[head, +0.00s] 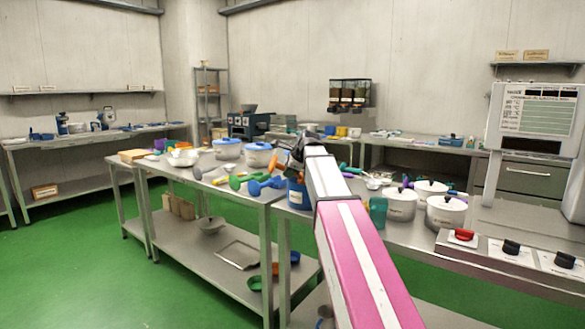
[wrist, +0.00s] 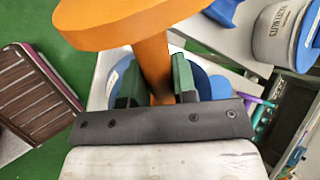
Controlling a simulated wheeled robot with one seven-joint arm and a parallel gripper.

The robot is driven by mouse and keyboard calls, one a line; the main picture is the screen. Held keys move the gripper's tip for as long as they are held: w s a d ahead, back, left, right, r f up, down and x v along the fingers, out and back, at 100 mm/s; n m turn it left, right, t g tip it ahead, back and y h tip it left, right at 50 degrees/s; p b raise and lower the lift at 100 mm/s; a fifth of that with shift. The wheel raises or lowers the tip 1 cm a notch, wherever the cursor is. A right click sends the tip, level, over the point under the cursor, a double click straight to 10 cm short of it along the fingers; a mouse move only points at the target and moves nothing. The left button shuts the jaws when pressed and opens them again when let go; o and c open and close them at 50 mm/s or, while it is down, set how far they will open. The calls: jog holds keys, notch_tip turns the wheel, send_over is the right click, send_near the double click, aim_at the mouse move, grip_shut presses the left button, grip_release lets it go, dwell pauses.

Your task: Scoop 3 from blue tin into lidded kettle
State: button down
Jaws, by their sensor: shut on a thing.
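My gripper (wrist: 158,88) is shut on an orange tool (wrist: 140,22) with a wide, flat rounded part and a narrower shaft between the green fingers. In the head view my arm hides most of the gripper and tool. A blue tin (head: 297,193) stands on the near bench, partly behind my arm. White lidded kettles stand to its right: one at the front (head: 445,212), one to its left (head: 401,204) and one behind (head: 431,189). I cannot tell which is the task's kettle. A round blue thing (wrist: 207,88) shows behind the fingers; its identity is unclear.
Blue (head: 267,184) and green (head: 247,179) scoops lie left of the tin. Blue-lidded tubs (head: 258,154) stand behind them. A green cup (head: 378,212) stands near my arm. A control panel with knobs (head: 510,248) and a grey machine (head: 535,135) are at right. Green floor is open at left.

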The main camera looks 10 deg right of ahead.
aim_at(277, 164)
jog(key=a+h, duration=0.1)
jog(key=a+r+h, duration=0.1)
jog(key=a+n+h, duration=0.1)
jog(key=shift+r, duration=0.25)
jog(key=shift+a+r+h, duration=0.5)
jog(key=shift+a+r, duration=0.05)
jog(key=shift+a, duration=0.25)
jog(key=shift+n+h, duration=0.3)
jog(key=shift+s+a+r, duration=0.1)
jog(key=shift+a+r, duration=0.05)
jog(key=shift+r, duration=1.15)
jog(key=shift+a+r, duration=0.1)
jog(key=shift+r, duration=1.15)
